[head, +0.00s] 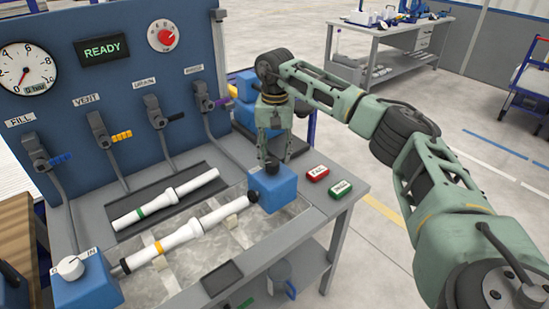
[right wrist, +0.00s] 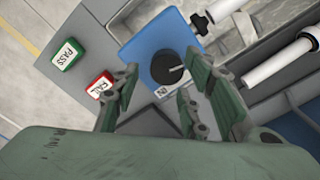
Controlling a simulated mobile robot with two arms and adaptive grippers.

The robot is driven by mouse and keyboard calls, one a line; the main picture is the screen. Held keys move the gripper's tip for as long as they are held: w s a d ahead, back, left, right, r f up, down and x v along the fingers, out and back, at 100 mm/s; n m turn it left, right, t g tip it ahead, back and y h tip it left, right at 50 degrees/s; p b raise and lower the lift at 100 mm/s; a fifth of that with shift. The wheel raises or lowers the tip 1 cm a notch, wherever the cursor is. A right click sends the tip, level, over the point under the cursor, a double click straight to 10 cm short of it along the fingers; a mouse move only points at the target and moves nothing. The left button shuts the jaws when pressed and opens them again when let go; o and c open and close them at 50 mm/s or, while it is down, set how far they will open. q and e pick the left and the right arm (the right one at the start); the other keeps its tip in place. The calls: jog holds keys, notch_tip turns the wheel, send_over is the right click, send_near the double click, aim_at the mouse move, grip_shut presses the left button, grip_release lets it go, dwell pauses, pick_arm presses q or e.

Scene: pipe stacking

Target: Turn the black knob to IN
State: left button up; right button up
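The black knob (head: 272,165) sits on top of the blue block (head: 280,190) at the right end of the banded pipe, mostly hidden by my gripper in the head view. The right wrist view shows the black knob (right wrist: 172,68) fully, round with a pale line on it. My right gripper (head: 273,150) points down above the knob. In the wrist view its fingers (right wrist: 163,88) are spread apart, with nothing visible between them gripped. My left gripper is not in view.
A yellow-banded pipe (head: 185,233) spans the blocks; a green-banded pipe (head: 165,198) lies behind. Red FAIL (head: 316,173) and green PASS (head: 340,190) buttons sit right. Levers (head: 205,97) line the panel.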

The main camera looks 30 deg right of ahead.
aim_at(272, 165)
jog(key=shift+f, duration=1.35)
jog(key=c, duration=0.3)
grip_shut()
